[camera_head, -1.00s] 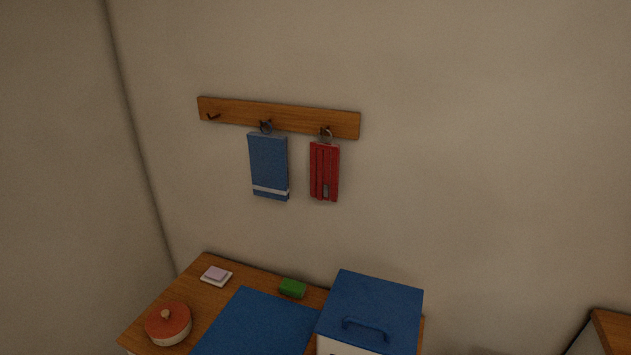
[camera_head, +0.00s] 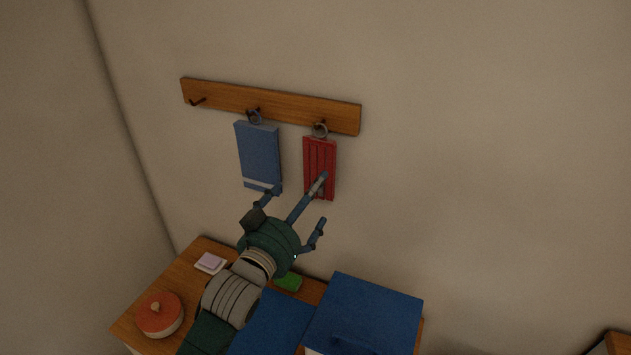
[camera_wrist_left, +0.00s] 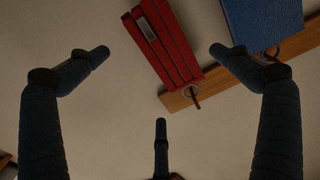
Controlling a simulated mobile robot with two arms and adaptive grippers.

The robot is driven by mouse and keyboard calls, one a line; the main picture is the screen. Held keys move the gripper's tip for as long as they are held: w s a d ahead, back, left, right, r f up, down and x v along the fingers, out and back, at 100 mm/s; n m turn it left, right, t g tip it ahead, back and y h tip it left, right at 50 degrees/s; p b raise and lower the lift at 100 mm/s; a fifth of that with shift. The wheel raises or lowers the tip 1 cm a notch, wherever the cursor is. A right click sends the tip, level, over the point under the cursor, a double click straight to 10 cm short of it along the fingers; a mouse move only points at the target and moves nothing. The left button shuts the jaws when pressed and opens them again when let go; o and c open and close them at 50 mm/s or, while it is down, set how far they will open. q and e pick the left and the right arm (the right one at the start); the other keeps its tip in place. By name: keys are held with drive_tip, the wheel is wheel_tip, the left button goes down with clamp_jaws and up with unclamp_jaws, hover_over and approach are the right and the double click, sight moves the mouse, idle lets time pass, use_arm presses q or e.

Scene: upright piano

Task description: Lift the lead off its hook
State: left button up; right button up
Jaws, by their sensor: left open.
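The red lead (camera_head: 318,155) hangs folded against the wall by a metal ring (camera_head: 320,130) on the right hook of a wooden rail (camera_head: 285,106). My left gripper (camera_head: 300,197) reaches up from below, its fingers spread and empty. One finger overlaps the lower part of the lead in the head view; I cannot tell whether it touches. In the left wrist view the lead (camera_wrist_left: 163,40) shows between and beyond the open fingers (camera_wrist_left: 160,72), with its ring (camera_wrist_left: 190,91) on the rail (camera_wrist_left: 222,84). My right gripper is not in view.
A blue towel (camera_head: 259,152) hangs on the middle hook, left of the lead; the left hook (camera_head: 198,101) is empty. Below are a wooden top (camera_head: 172,282) with a red-lidded pot (camera_head: 160,314), a green block (camera_head: 288,282) and a blue-lidded box (camera_head: 365,310). The wall right of the lead is clear.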

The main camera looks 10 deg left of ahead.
sight(319, 163)
use_arm(q)
drive_tip(key=shift+w+d+p, duration=0.3)
drive_tip(key=shift+w+p, duration=0.15)
drive_tip(key=shift+w, duration=1.2)
drive_tip(key=shift+w+d+p, duration=0.35)
drive_tip(key=shift+w+p, duration=0.15)
drive_tip(key=shift+w, duration=1.2)
drive_tip(key=shift+w+d+p, duration=0.3)
drive_tip(key=shift+w+p, duration=0.15)
drive_tip(key=shift+w, duration=1.2)
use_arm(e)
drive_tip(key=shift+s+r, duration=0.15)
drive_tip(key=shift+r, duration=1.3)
use_arm(q)
drive_tip(key=c, duration=1.1)
drive_tip(key=shift+r, duration=0.2)
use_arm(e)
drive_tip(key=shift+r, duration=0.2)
